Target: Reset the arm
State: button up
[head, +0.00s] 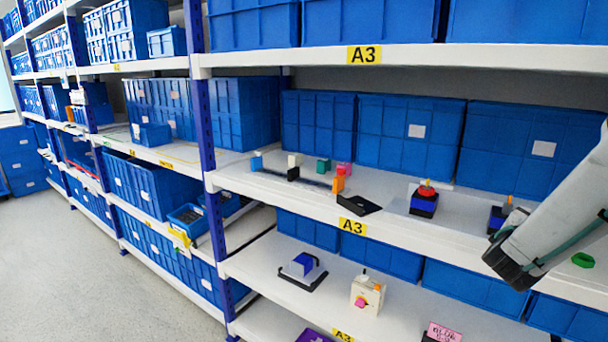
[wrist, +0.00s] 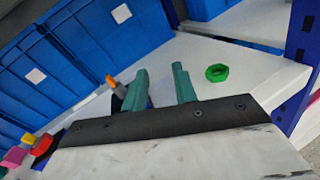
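My gripper shows in the wrist view (wrist: 160,80) as two green fingers standing apart, with bare white shelf visible between them. It is open and holds nothing. A dark switch box with an orange top (head: 505,212) stands on that shelf just behind and left of the arm's end. It also shows partly in the wrist view (wrist: 114,90), beside and behind the left finger.
A red-topped button box (head: 424,200) and a flat black piece (head: 362,205) stand on the A3 shelf (head: 400,233). A green ring (head: 583,260) lies right of the arm. Blue crates (head: 410,135) line the back. A cream box (head: 367,296) sits one shelf down.

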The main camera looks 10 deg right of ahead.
jog(key=s+a+f+m+g+y, duration=0.1)
jog(key=s+a+m+g+y, duration=0.15)
jog(key=s+m+g, duration=0.45)
jog(key=s+a+f+m+g+y, duration=0.15)
jog(key=s+a+m+g, duration=0.25)
jog(key=s+m, duration=0.6)
jog(key=s+a+r+m+t+y, duration=0.1)
jog(key=a+y, duration=0.4)
jog(key=a, duration=0.7)
jog(key=s+a+r+m+t+y, duration=0.1)
jog(key=s+a+m+t+y, duration=0.1)
jog(key=a+y, duration=0.4)
jog(key=shift+s+a+m+t, duration=0.3)
jog(key=shift+s+a+m, duration=0.25)
jog(key=shift+a, duration=2.3)
jog(key=shift+w, duration=0.1)
